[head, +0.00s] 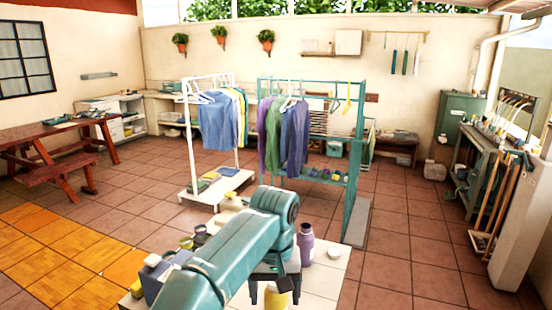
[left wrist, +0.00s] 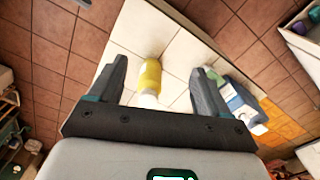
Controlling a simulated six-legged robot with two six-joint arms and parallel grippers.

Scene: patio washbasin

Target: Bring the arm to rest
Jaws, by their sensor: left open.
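My left arm (head: 235,250) reaches in from the bottom of the head view, over a white-tiled top. My left gripper (head: 275,294) points down, with its fingers apart. In the left wrist view, the open fingers of this gripper (left wrist: 159,70) stand on either side of a yellow bottle (left wrist: 150,74) with a white end. The bottle appears to be below the fingers, with clear gaps on both sides. In the head view the yellow bottle (head: 277,298) is partly hidden by the gripper. My right gripper is not in view.
The tiled top (head: 325,275) also holds a purple bottle (head: 305,244), a white round item (head: 334,253) and several containers left of my arm. Clothes racks (head: 350,205) stand beyond it. Open floor (head: 410,265) lies to the right.

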